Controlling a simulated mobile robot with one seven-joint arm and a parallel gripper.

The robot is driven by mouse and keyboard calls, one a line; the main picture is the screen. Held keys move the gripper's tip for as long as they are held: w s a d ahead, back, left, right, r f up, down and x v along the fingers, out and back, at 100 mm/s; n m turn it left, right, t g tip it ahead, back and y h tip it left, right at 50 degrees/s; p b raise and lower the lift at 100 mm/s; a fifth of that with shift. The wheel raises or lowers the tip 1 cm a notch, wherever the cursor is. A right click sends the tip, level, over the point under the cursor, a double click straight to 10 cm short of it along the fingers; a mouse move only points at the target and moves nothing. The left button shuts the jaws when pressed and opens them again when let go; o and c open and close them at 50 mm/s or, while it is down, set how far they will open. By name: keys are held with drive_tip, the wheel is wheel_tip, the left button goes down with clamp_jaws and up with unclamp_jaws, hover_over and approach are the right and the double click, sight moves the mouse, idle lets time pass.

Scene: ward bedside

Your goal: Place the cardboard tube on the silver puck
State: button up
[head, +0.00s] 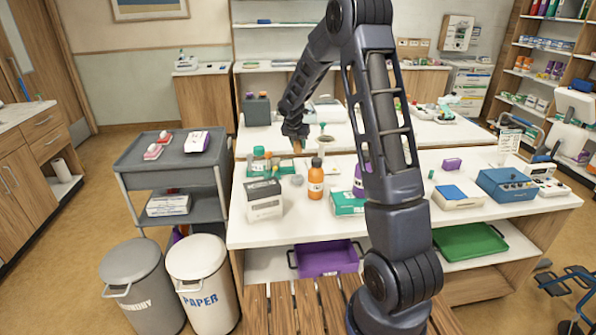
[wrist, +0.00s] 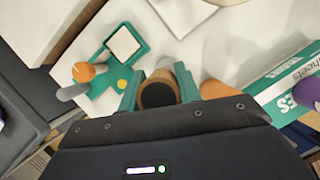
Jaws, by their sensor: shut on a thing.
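My gripper (head: 296,131) is above the far middle part of the white table in the head view. In the wrist view its teal fingers (wrist: 157,92) are shut on the cardboard tube (wrist: 155,95), whose dark open end and tan rim face the camera. The tube also shows as a small brown piece (head: 297,146) below my gripper in the head view. A small grey round thing (head: 297,181), probably the silver puck, sits on the table nearer the camera, left of the orange bottle. I cannot tell the gap under the tube.
The orange bottle (head: 315,181) stands close by, with a white box (head: 264,200) to its left and a teal box (head: 347,203) to its right. A teal tray (wrist: 103,62) holds an orange-topped item. A purple bottle (head: 360,181) stands further right.

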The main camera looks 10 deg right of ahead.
wheel_tip(320, 180, down, 13)
drive_tip(key=shift+r, duration=0.1)
idle(0.5)
drive_tip(key=o, duration=0.9)
drive_tip(key=shift+o, duration=0.2)
